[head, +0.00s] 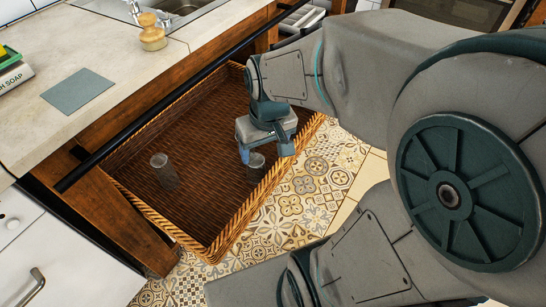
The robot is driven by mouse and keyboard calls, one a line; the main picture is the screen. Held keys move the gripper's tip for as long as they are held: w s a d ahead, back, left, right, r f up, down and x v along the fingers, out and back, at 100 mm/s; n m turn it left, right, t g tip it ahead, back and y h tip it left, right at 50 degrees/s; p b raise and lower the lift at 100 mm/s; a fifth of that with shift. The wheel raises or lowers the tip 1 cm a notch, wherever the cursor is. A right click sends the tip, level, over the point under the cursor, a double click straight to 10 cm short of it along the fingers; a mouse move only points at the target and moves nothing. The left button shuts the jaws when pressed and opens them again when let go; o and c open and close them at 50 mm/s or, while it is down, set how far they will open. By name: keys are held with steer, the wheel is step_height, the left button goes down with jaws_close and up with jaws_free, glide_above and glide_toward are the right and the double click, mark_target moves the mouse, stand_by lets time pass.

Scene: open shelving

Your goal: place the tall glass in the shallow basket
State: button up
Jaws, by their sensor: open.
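A second clear glass (164,172) stands in the left part of the basket. I cannot tell for sure which is the tall one. My gripper (265,151) points down over the basket's right side, near the rim. Its fingers are apart, with the right glass just below or between them; contact cannot be seen.
A black rail (165,110) runs along the counter's front edge over the basket's back side. Patterned tile floor (300,195) lies in front. The basket's middle is clear.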

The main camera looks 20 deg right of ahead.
steer(key=shift+m+g, duration=0.3)
steer(key=s, duration=0.5)
steer(key=shift+s+d+r, duration=0.15)
steer(key=shift+r, duration=0.25)
